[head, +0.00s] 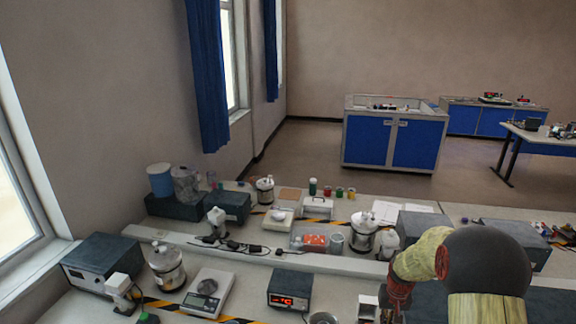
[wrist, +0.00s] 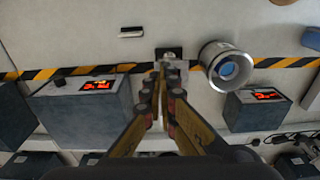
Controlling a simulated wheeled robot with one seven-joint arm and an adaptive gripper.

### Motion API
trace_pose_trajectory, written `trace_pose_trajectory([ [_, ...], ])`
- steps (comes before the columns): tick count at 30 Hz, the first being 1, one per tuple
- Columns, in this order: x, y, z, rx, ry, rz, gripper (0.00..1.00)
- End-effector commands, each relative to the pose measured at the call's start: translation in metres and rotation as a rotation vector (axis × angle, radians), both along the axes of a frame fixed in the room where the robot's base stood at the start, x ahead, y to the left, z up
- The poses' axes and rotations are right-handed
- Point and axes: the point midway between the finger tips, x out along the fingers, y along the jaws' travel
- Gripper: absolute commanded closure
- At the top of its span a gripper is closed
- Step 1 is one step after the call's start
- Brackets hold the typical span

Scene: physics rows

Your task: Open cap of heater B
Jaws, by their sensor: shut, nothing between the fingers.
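My gripper (wrist: 165,72) is shut and empty in the wrist view, its fingertips over or near a small white-and-dark block (wrist: 170,52) on the bench. To its right stands an open-topped metal cylinder (wrist: 228,68) with a blue inside. In the head view, lidded silver-and-white vessels stand at the left (head: 166,268), centre right (head: 363,232) and back (head: 265,190). No letter B is readable, so I cannot tell which thing is heater B. In the head view, my arm hides part of the right side of the bench.
Boxes with red displays stand on both sides of the fingers in the wrist view, left (wrist: 98,86) and right (wrist: 265,97). A balance (head: 208,292) stands on the near bench at left. A raised white ledge (head: 260,256) with cables crosses the bench.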

Motion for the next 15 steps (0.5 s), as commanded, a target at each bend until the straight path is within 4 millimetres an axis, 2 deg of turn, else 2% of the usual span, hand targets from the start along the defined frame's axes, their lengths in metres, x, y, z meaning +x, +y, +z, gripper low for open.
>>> trace_pose_trajectory([
  [3,-0.027,0.006,0.007,0.009,0.044,-0.002,1.0],
  [15,-0.103,0.036,0.05,0.017,0.085,0.019,1.0],
])
